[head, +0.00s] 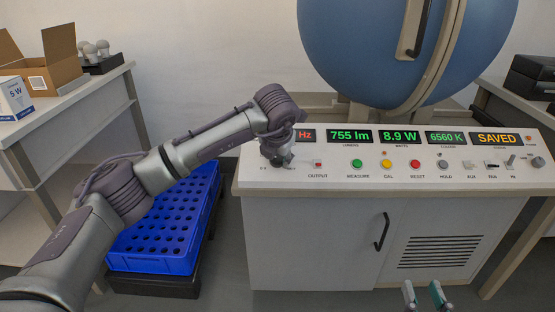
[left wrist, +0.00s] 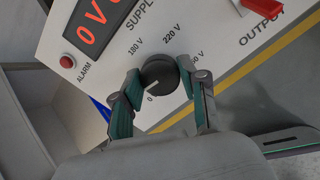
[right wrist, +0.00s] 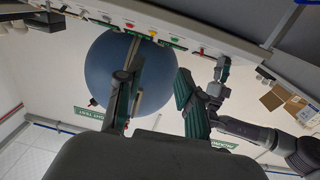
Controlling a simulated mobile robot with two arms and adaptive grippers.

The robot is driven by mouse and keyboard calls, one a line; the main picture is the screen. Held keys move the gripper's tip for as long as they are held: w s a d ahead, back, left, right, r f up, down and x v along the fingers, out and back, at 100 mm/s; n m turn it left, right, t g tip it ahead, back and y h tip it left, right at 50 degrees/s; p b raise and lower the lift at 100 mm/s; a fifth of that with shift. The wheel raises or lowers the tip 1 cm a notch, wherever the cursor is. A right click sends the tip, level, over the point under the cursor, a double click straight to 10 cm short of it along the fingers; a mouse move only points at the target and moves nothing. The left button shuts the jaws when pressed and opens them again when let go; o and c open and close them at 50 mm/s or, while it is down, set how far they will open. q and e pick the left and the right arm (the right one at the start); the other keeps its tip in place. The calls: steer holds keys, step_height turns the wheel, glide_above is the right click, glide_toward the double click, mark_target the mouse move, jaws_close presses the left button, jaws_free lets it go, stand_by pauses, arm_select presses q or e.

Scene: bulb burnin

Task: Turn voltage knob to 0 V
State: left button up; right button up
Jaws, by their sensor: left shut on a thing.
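The black voltage knob (left wrist: 158,73) sits on the white panel in the left wrist view. Its white pointer line points at the 0 mark (left wrist: 150,99). The fingers of my left gripper (left wrist: 163,88) are shut on the knob from both sides. A red supply display (left wrist: 98,18) reads "0 V" in its visible part. In the head view my left gripper (head: 278,153) is at the panel's left end, and the arm hides the knob and part of the display row. My right gripper (head: 424,294) is open and empty in front of the bench; it also shows in the right wrist view (right wrist: 158,88).
The panel carries an output switch (head: 318,164), a green measure button (head: 357,163), yellow and red buttons, and several small switches. A blue sphere (head: 400,50) stands behind it. A blue crate (head: 165,225) is below left. A box table (head: 75,110) stands left.

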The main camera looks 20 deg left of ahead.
arm_select(q)
steer(key=n+b, duration=0.1)
steer(key=n, duration=0.2)
steer(key=shift+f+n, duration=0.1)
steer(key=shift+n, duration=0.3)
steer(key=shift+n+y+b, duration=0.3)
steer(key=shift+n+b, duration=0.05)
steer(key=shift+n, duration=1.75)
arm_select(e)
step_height(320, 180, up, 7)
steer(key=s+t+y, duration=0.1)
steer(key=t+y, duration=0.1)
steer(key=t, duration=0.2)
steer(key=shift+s+a+r+t, duration=0.15)
steer(key=shift+a+t, duration=0.25)
steer(key=shift+r, duration=0.1)
arm_select(q)
steer(key=o, duration=1.1)
steer(key=shift+o, duration=0.2)
steer(key=shift+r, duration=0.2)
steer(key=v, duration=1.2)
steer(key=shift+w, duration=0.15)
